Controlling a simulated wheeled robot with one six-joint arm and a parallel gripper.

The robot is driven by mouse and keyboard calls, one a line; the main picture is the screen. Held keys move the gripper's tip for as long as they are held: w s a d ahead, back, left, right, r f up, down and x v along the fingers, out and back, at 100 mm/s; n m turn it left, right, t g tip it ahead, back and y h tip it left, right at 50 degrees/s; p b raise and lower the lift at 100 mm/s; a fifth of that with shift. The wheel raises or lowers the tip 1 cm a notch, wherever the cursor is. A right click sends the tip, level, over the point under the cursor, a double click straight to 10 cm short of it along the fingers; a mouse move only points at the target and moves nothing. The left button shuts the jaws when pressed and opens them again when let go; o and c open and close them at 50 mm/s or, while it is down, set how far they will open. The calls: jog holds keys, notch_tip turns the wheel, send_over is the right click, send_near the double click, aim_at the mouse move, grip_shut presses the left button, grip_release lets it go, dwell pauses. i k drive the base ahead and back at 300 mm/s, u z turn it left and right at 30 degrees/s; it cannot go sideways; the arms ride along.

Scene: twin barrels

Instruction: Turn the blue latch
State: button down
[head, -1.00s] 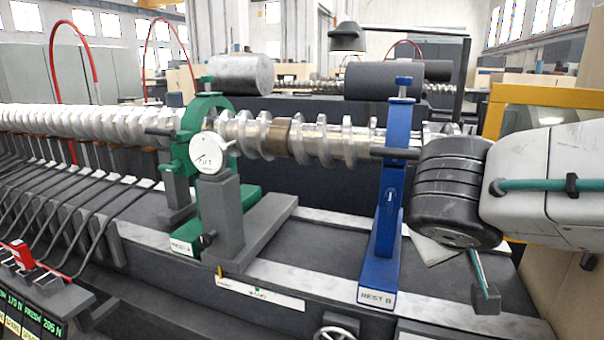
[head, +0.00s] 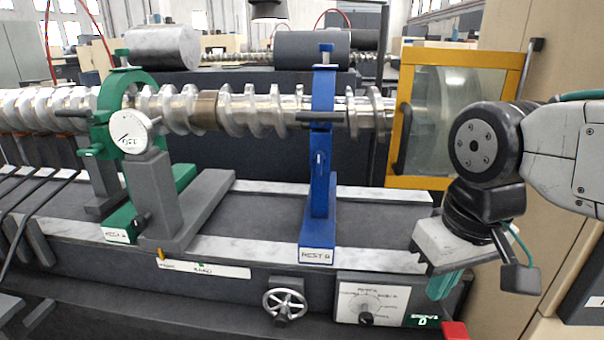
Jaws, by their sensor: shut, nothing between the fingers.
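The blue rest (head: 319,190), labelled REST B, stands upright on the machine bed, around or in front of the shaft (head: 262,112). I cannot tell which of these parts is the latch.
A yellow-framed guard (head: 404,120) is behind my arm. A handwheel (head: 284,304) and dial panel (head: 370,304) are on the bed's front. Space between rest and gripper is clear.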

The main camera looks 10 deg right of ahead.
aim_at(320, 156)
jog(key=k, duration=0.45)
jog(key=u, duration=2)
jog(key=i, duration=1.2)
jog(key=z, duration=2.7)
